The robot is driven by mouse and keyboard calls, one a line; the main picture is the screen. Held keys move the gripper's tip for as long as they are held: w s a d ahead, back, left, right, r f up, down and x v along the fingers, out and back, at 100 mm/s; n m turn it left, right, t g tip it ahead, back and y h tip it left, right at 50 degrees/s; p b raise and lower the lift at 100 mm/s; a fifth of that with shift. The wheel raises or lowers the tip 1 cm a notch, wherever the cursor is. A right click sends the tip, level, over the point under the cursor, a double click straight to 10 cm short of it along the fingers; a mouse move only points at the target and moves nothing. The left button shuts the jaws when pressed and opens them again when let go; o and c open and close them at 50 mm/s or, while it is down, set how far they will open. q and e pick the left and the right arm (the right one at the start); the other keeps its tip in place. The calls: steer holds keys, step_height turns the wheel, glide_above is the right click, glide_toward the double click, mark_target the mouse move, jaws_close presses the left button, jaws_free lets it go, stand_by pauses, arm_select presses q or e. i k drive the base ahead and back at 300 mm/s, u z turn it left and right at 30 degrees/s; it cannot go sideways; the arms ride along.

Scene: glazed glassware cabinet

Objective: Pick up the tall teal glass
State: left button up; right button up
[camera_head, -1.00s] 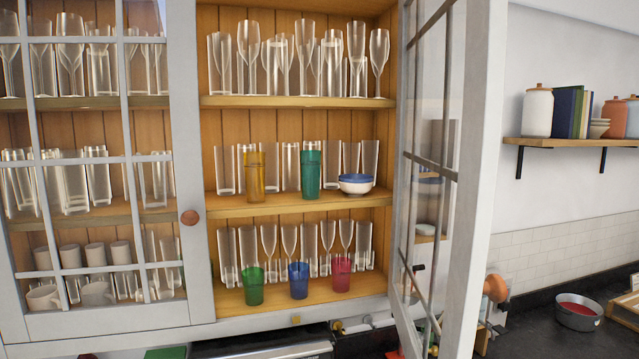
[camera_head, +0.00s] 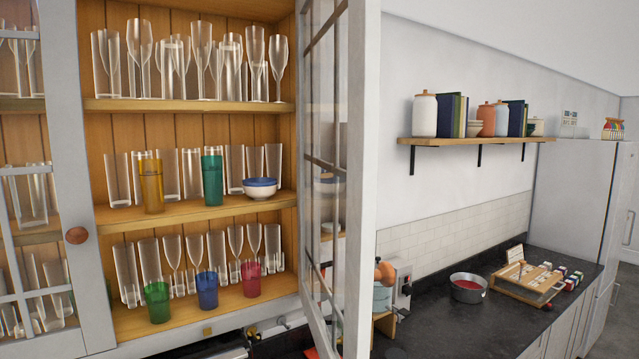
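The tall teal glass (camera_head: 212,178) stands upright on the middle shelf of the open glassware cabinet. A tall amber glass (camera_head: 152,184) stands to its left. A blue-and-white bowl (camera_head: 260,188) sits to its right. Clear glasses stand behind it. Neither of my grippers is in the head view.
The right cabinet door (camera_head: 355,190) stands open to the right of the shelves; the left door (camera_head: 75,220) is shut. Short green (camera_head: 158,302), blue (camera_head: 207,290) and red (camera_head: 251,280) glasses stand on the shelf below. The dark counter (camera_head: 430,328) holds a grey pot (camera_head: 468,289).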

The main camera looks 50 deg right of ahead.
mark_target(212, 166)
steer(key=z, duration=1.4)
steer(key=i, duration=0.1)
steer(key=z, duration=0.05)
